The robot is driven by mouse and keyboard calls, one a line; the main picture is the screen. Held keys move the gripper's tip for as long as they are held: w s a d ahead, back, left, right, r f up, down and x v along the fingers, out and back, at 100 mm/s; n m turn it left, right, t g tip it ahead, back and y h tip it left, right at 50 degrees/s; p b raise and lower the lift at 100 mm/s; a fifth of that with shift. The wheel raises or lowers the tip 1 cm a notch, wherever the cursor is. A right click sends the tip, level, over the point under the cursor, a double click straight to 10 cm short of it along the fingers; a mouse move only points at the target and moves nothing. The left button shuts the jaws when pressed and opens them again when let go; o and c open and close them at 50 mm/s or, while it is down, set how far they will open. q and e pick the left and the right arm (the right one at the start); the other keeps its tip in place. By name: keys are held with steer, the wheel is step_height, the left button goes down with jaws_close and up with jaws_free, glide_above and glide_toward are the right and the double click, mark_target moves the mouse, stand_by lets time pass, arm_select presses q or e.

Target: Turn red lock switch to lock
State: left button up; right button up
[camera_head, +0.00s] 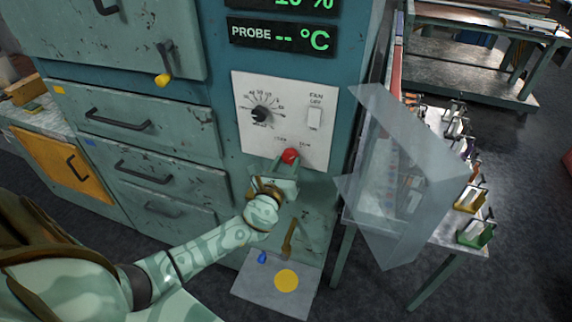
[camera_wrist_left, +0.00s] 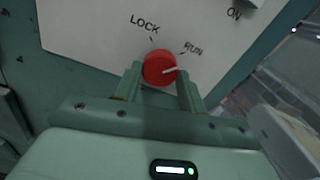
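The red lock switch (camera_head: 290,155) is a round knob low on the white control panel (camera_head: 252,90). In the left wrist view the knob (camera_wrist_left: 157,67) has a white pointer mark aimed right, at about the RUN side. The LOCK label (camera_wrist_left: 145,24) is above it and the RUN label (camera_wrist_left: 193,48) is at its upper right. My left gripper (camera_head: 287,165) is at the knob. In the left wrist view the left gripper's fingers (camera_wrist_left: 160,73) stand on either side of it, very close; I cannot tell whether they press on it. My right gripper is not in view.
A dial (camera_head: 260,115) and a fan switch (camera_head: 315,118) sit above the knob. A clear, angled sheet (camera_head: 405,175) stands to the right of the panel, near my gripper. A grey plate with a yellow disc (camera_head: 286,280) lies below. Drawers (camera_head: 150,130) are on the left.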

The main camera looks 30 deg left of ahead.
arm_select(q)
steer(key=shift+c, duration=1)
